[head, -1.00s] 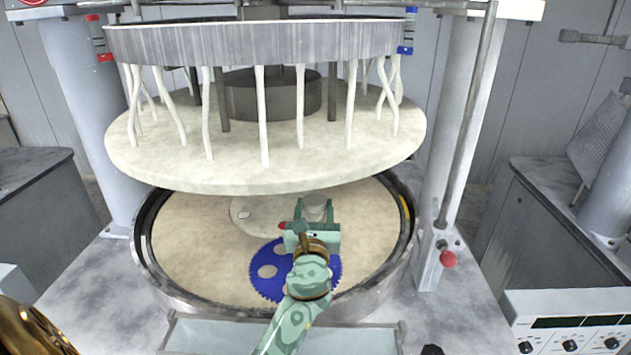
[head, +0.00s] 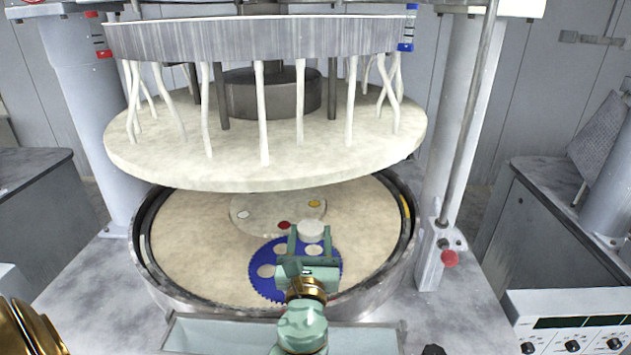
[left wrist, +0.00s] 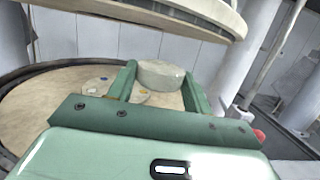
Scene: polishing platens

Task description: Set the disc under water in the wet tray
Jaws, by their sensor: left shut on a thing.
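My left gripper (head: 313,237) is shut on a pale, thick round disc (head: 312,229), held between its two green fingertips over the lower platen and the blue toothed carrier. In the left wrist view the disc (left wrist: 160,74) sits between the fingertips, its top face and side showing. The wet tray (head: 225,334) is a pale blue-lined trough at the front, below the platen's rim; my left arm covers part of it. Its water level cannot be told. My right gripper is not in view.
The lower platen (head: 190,240) lies inside a raised metal ring (head: 160,285). The blue carrier (head: 262,289) has several holes. A pale centre plate bears white, red and yellow spots. The upper platen (head: 160,165) hangs overhead between two columns, limiting height.

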